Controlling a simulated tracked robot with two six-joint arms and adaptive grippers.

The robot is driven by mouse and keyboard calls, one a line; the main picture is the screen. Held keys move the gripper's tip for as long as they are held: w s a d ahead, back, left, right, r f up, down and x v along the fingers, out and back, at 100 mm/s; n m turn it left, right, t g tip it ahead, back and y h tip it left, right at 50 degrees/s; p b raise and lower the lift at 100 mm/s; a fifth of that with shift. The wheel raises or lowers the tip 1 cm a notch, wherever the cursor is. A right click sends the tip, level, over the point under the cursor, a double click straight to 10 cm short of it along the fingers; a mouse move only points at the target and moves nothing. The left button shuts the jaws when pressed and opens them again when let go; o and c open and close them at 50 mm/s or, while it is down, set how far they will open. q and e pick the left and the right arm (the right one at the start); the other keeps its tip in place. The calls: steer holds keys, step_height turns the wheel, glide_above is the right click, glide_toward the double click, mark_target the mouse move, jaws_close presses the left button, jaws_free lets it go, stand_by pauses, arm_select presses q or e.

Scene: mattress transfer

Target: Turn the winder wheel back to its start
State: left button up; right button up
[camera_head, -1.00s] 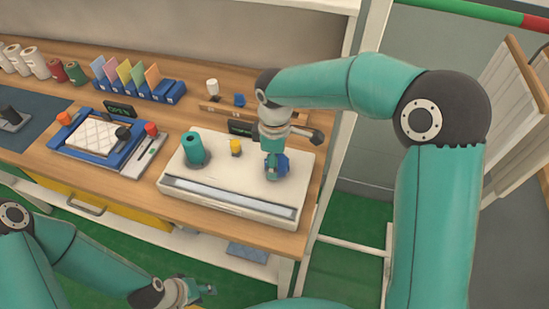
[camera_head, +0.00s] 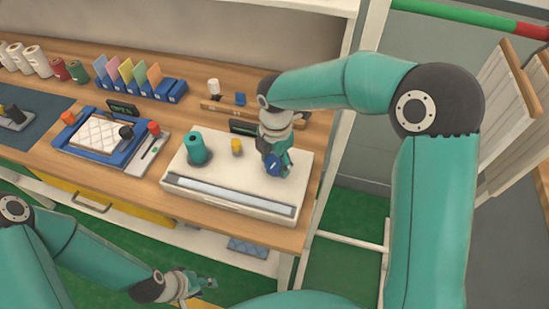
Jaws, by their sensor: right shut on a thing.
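A white winder box (camera_head: 214,187) stands on the bench, with a green spool (camera_head: 196,147) upright at its back left and a small yellow knob (camera_head: 237,146) beside the spool. A blue winder wheel (camera_head: 273,166) sits on the right part of its top. My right gripper (camera_head: 274,164) reaches down from above and is shut on the wheel, which it partly hides. My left gripper (camera_head: 203,284) is low in front of the bench, away from the box. Its fingers are small in the view, and I cannot tell whether they are open.
A blue-framed tray with a quilted pad (camera_head: 96,134) lies left of the box. Several coloured cards (camera_head: 125,72) and blue holders stand behind it. A small dark display (camera_head: 243,127) stands behind the box. White panels (camera_head: 500,110) rise at the far right.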

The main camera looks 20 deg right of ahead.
mark_target(275, 161)
steer(key=shift+w+r+n+p, duration=0.15)
steer(key=shift+n+p, duration=0.3)
steer(key=shift+n, duration=1.15)
steer(key=o, duration=0.8)
steer(key=shift+d, duration=0.1)
steer(key=o, duration=0.4)
steer(key=shift+c, duration=0.2)
step_height(275, 161, up, 12)
